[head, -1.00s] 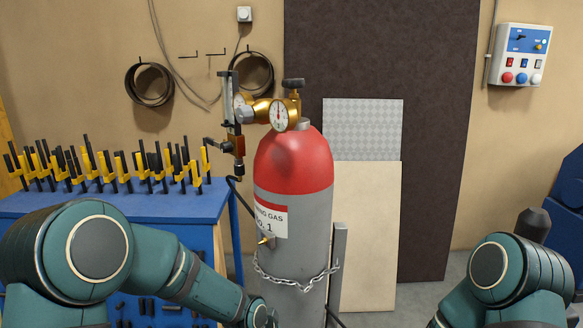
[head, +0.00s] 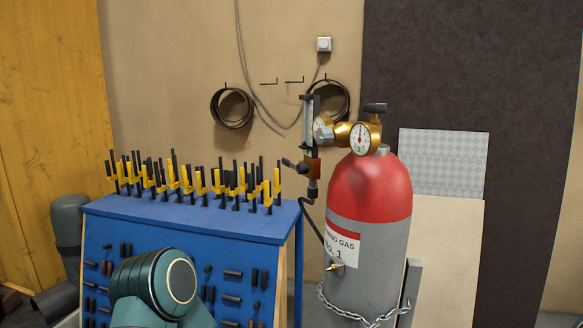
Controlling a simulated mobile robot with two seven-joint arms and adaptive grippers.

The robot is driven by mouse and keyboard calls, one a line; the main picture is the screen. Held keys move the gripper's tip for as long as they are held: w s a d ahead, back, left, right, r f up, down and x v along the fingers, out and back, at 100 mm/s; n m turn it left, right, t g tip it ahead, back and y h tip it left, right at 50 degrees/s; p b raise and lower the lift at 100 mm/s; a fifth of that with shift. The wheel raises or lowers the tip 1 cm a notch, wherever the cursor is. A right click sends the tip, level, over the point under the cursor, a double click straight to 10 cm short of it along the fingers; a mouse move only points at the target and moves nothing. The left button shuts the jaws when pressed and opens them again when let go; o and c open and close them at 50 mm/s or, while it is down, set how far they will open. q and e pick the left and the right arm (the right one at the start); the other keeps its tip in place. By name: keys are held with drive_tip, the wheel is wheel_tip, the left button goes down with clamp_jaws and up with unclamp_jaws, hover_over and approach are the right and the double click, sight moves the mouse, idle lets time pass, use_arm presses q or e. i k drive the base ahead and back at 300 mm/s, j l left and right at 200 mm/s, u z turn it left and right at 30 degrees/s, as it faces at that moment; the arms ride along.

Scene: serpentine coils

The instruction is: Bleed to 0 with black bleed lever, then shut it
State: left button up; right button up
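A red-topped grey gas cylinder (head: 369,235) stands upright at centre right. It bears a brass regulator with a round white gauge (head: 361,138); a second gauge (head: 322,125) is seen edge-on at its left. The needle readings are too small to tell. An upright flow tube (head: 308,115) stands left of the regulator, with a brown-orange block (head: 310,168) under it. A small black lever (head: 290,164), likely the bleed lever, sticks out left from that block. Neither gripper is in view; only my teal arm links show, low and left.
A blue bench (head: 240,228) with yellow and black clamps (head: 190,180) stands left of the cylinder. A chain (head: 355,313) crosses the cylinder low down. A dark hose (head: 314,222) hangs beside it. Panels lean behind on the right.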

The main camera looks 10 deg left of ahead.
sight(285, 162)
drive_tip(key=i+j, duration=0.15)
drive_tip(key=j, duration=0.25)
drive_tip(key=i+j, duration=0.1)
drive_tip(key=j, duration=0.35)
drive_tip(key=i+j, duration=0.15)
drive_tip(key=j, duration=0.25)
drive_tip(key=i+j, duration=0.1)
drive_tip(key=j, duration=0.35)
drive_tip(key=i+j, duration=0.15)
drive_tip(key=j, duration=0.25)
drive_tip(key=i+j, duration=0.1)
drive_tip(key=j, duration=0.35)
drive_tip(key=i+j, duration=0.15)
drive_tip(key=j, duration=0.25)
drive_tip(key=j+z, duration=0.3)
drive_tip(key=i+j+z, duration=0.1)
drive_tip(key=j+z, duration=0.2)
drive_tip(key=j, duration=0.15)
